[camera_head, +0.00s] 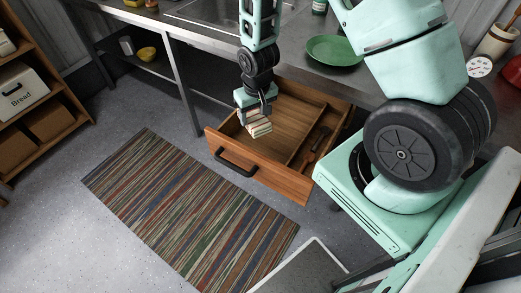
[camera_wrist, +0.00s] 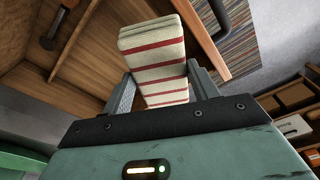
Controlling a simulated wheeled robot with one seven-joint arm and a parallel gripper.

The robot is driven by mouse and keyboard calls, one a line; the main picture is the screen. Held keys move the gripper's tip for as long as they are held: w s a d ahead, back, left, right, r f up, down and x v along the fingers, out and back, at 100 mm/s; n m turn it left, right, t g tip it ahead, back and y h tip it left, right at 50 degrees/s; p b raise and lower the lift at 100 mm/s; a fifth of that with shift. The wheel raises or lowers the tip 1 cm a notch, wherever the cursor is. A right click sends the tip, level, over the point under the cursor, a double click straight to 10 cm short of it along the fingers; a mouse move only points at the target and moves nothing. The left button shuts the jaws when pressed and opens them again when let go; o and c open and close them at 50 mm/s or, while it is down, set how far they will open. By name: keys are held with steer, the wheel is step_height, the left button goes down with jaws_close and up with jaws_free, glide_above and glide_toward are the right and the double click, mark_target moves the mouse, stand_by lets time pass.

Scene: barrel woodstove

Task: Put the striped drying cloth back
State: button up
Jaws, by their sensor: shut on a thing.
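The striped drying cloth (camera_wrist: 152,50) is a folded cream block with red stripes. My gripper (camera_wrist: 160,88) is shut on it, with a finger on either side. In the head view the cloth (camera_head: 259,128) hangs below my gripper (camera_head: 255,110), over the open wooden drawer (camera_head: 238,163). It is over the left compartment, close to the drawer's front panel. I cannot tell whether the cloth touches the drawer floor. The drawer also shows in the wrist view (camera_wrist: 85,60), behind and to the left of the cloth.
The drawer's right compartment holds utensils (camera_head: 316,143). A green plate (camera_head: 334,50) lies on the metal counter (camera_head: 290,58) above. A striped rug (camera_head: 185,205) covers the floor in front. A wooden shelf (camera_head: 50,85) with a bread box (camera_head: 20,92) stands at the left.

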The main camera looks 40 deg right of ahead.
steer(key=d+m+b, duration=0.1)
steer(key=b, duration=0.1)
steer(key=w+d+f+m+b, duration=0.1)
steer(key=m+b, duration=0.1)
steer(key=shift+d+f+m, duration=0.15)
steer(key=shift+d+m, duration=0.15)
steer(key=f+m+b, duration=0.3)
steer(key=f+b, duration=0.2)
steer(key=w+d+f+m+b, duration=0.1)
steer(key=f+m+b, duration=0.2)
steer(key=f+b, duration=0.3)
steer(key=f+m+g+h+b, duration=0.1)
steer(key=f+m+b, duration=0.1)
steer(key=f+b, duration=0.3)
steer(key=shift+w+d+f+m+b, duration=0.15)
steer(key=shift+d+m+b, duration=0.25)
steer(key=shift+b, duration=0.05)
steer(key=o, duration=0.9)
steer(key=shift+f, duration=0.1)
